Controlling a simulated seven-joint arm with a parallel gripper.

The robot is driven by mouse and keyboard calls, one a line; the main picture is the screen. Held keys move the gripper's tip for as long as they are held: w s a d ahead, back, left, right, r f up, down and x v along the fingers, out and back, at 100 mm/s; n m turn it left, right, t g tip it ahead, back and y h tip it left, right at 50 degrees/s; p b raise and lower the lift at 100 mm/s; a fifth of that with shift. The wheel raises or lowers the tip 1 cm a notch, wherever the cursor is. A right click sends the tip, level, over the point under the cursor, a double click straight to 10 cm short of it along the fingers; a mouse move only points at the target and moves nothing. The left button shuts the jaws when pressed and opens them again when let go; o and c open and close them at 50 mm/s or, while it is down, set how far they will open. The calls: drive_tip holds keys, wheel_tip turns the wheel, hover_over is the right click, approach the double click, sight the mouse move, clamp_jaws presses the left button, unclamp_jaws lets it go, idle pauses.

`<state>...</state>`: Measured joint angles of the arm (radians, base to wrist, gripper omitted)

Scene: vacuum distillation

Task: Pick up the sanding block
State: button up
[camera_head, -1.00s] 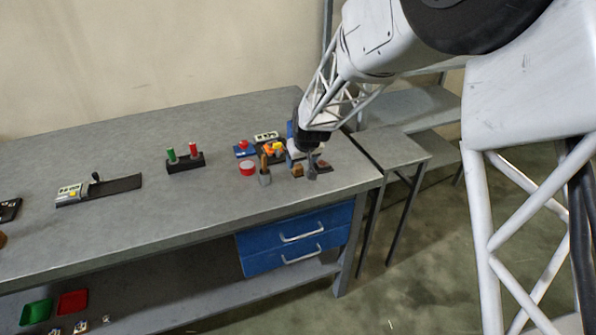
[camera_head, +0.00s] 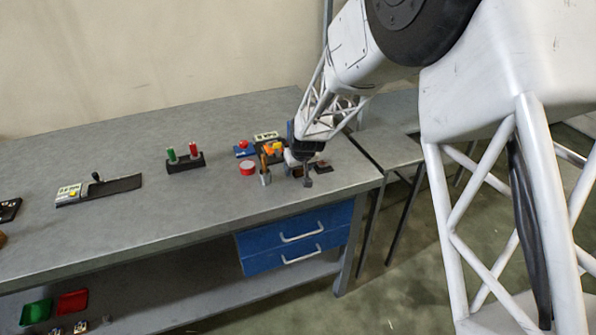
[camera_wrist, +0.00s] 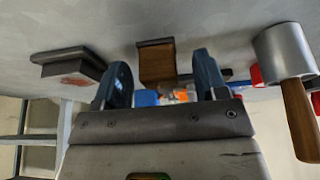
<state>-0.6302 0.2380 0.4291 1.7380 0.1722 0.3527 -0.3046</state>
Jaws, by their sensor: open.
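The sanding block, which I take to be the wooden block with a dark grey base (camera_wrist: 157,62), stands on the bench in the wrist view. It lies ahead of my open gripper (camera_wrist: 161,72), in the gap between the two fingers as seen from the wrist, and nothing is held. In the head view my gripper (camera_head: 306,180) is low over the right end of the bench. The block (camera_head: 298,172) is mostly hidden behind the fingers there. I cannot tell how far the fingertips are from it.
In the wrist view a dark block with a reddish top (camera_wrist: 72,70) lies to the left. The bench's left half has free room.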

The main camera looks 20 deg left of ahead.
idle(0.4)
drive_tip(key=c, duration=1)
drive_tip(key=shift+r, duration=0.2)
drive_tip(key=shift+r, duration=0.55)
wheel_tip(320, 180, up, 2)
drive_tip(key=shift+r, duration=0.1)
drive_tip(key=s+d, duration=0.3)
drive_tip(key=s, duration=0.1)
drive_tip(key=s+d+r, duration=0.1)
drive_tip(key=s+d, duration=0.2)
drive_tip(key=s, duration=0.1)
drive_tip(key=s+d, duration=0.3)
drive_tip(key=s, duration=0.2)
drive_tip(key=shift+d+r, duration=0.2)
